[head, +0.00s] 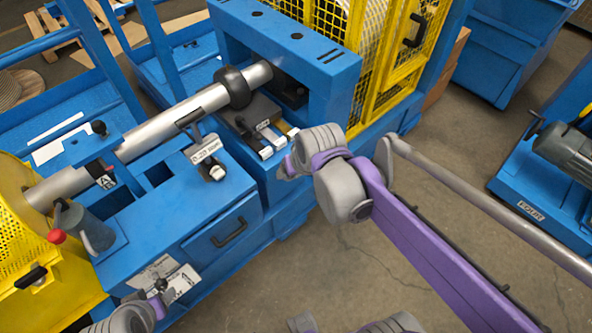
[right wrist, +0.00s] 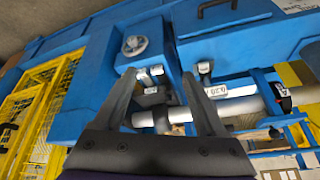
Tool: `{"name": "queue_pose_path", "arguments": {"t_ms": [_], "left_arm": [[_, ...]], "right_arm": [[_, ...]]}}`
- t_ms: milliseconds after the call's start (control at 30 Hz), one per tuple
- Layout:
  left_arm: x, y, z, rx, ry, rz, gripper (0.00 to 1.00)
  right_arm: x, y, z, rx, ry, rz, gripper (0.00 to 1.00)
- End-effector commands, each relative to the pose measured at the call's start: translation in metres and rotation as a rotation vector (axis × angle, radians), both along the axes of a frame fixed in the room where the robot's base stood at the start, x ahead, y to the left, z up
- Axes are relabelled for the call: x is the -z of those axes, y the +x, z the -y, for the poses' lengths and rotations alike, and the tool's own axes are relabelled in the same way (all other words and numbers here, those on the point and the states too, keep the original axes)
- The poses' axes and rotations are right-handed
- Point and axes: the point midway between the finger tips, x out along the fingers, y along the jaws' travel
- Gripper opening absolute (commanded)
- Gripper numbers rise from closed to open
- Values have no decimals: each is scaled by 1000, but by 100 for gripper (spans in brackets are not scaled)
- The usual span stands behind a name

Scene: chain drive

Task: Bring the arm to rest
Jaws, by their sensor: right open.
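My right arm (head: 420,235), purple and grey, reaches in from the lower right of the head view. Its wrist end (head: 322,155) is over the front side of the blue machine (head: 290,45). In the right wrist view my right gripper (right wrist: 158,74) has its two grey fingers apart, with nothing held between them. Beyond the fingers are small fittings of the machine and the silver shaft (right wrist: 235,107). I cannot tell whether a finger touches anything.
The silver shaft with a black collar (head: 234,87) runs across the machine. A blue drawer cabinet (head: 195,205) with a black handle is in front. Yellow mesh guards (head: 400,50) stand behind. A blue motor base (head: 530,175) is at right.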

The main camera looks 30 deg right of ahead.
Motion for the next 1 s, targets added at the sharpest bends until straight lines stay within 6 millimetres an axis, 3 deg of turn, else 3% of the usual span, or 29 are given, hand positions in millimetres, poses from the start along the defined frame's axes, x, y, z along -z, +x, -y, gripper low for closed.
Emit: {"name": "queue_pose_path", "arguments": {"t_ms": [467,567,800,1000], "left_arm": [[0,0,0,0,0,0,62],[-2,1,0,0,0,1,62],[-9,3,0,0,0,5,62],[-11,3,0,0,0,6,62]], "right_arm": [[0,-3,-1,-4,-1,0,73],[2,-20,-8,-26,-10,2,73],[24,-89,-31,-124,-48,12,73],[37,-115,-38,-164,-66,18,73]]}}
